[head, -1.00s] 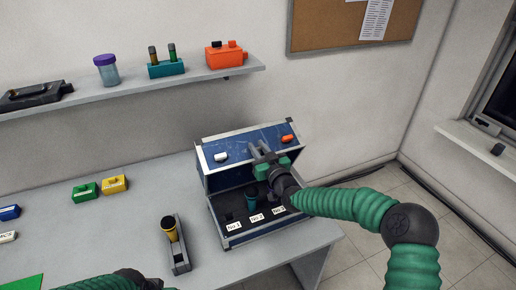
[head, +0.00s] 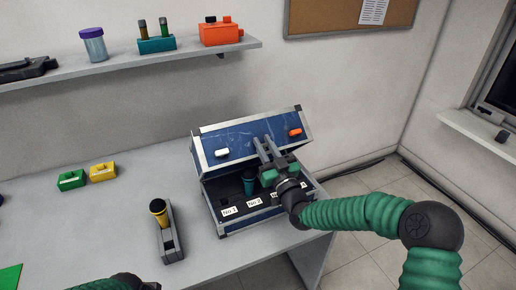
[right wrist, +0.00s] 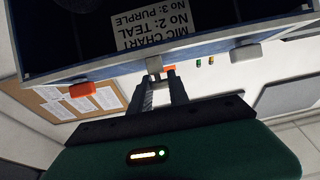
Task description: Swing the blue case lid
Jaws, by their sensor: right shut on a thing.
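The blue case stands on the table with silver edges; its lid (head: 240,139) is raised part way over the base (head: 258,217). The lid's front carries a white latch (head: 222,152) and an orange latch (head: 295,132). My right gripper (head: 266,150) is shut on the middle of the lid's front edge, between the latches. The right wrist view shows the fingers (right wrist: 160,88) at this rim and a chart (right wrist: 165,25) inside the lid. A teal microphone (head: 249,184) stands in the base among numbered labels; the gripper partly hides the right labels. My left gripper is out of view.
Green (head: 71,180) and yellow (head: 102,172) blocks lie farther left. A shelf (head: 125,68) with several items runs along the wall. The table's right edge is close to the case.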

